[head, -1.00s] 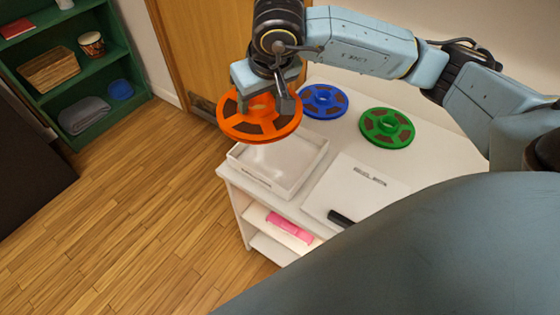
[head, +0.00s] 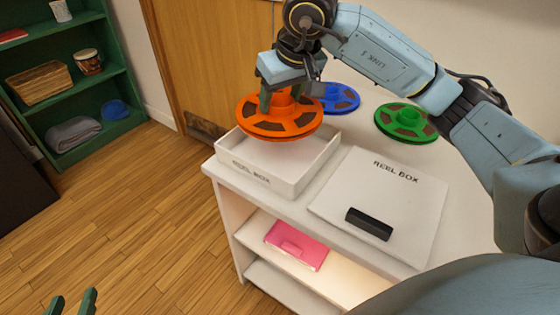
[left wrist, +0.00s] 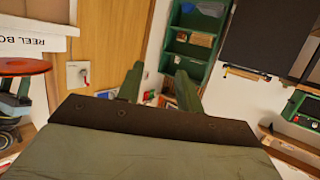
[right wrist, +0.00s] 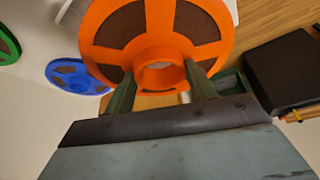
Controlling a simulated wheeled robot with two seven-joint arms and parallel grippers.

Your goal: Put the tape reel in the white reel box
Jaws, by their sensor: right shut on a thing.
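An orange tape reel (head: 279,118) is held level by my right gripper (head: 284,98), whose fingers are shut on its raised hub. The reel also fills the top of the right wrist view (right wrist: 165,70), with the fingers at the hub's sides. The white reel box (head: 258,176) is an open, shallow tray labelled REEL BOX on the cabinet top. The reel is above the box's back part and hides some of its inside; whether they touch I cannot tell. My left gripper (head: 72,303) is open and empty, low at the left, well away from the box.
A white REEL BOX lid (head: 385,200) with a black bar (head: 369,223) lies right of the box. Blue (head: 340,98) and green (head: 406,122) reels lie behind. A pink item (head: 296,246) is on the cabinet shelf. A green shelf unit (head: 75,65) stands far left.

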